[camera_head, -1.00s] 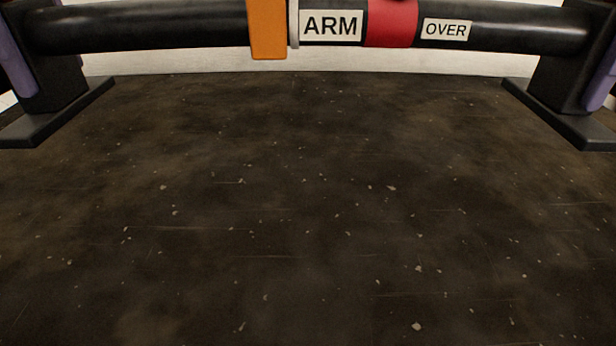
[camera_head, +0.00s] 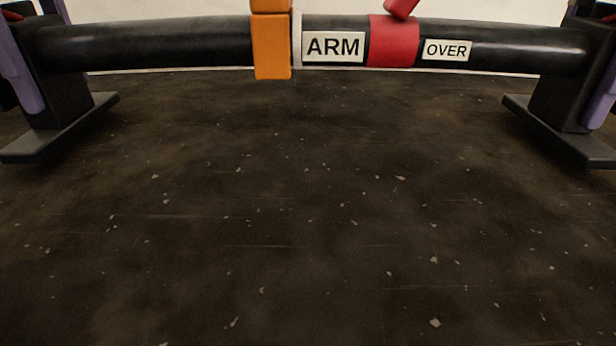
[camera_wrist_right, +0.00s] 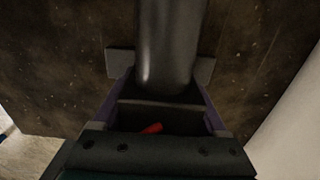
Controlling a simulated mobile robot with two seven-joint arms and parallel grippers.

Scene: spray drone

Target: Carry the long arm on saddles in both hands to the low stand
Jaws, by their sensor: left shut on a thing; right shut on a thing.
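The long arm (camera_head: 150,45) is a black tube lying level across the top of the head view, with an orange clamp (camera_head: 271,47), a red band (camera_head: 393,42) and labels reading ARM and OVER. Black saddles with flat feet stand under its left end (camera_head: 68,100) and right end (camera_head: 560,95). My left gripper (camera_head: 27,95) is shut at the left end; only a purple finger shows. My right gripper (camera_head: 600,110) is shut at the right end. In the right wrist view its purple fingers (camera_wrist_right: 160,92) flank the block at the tube's end (camera_wrist_right: 165,50).
A dark, speckled, scratched surface (camera_head: 300,220) fills the view below the arm and is clear. A pale area lies beyond its far edge. I cannot tell whether the saddle feet touch the surface. No low stand is recognisable.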

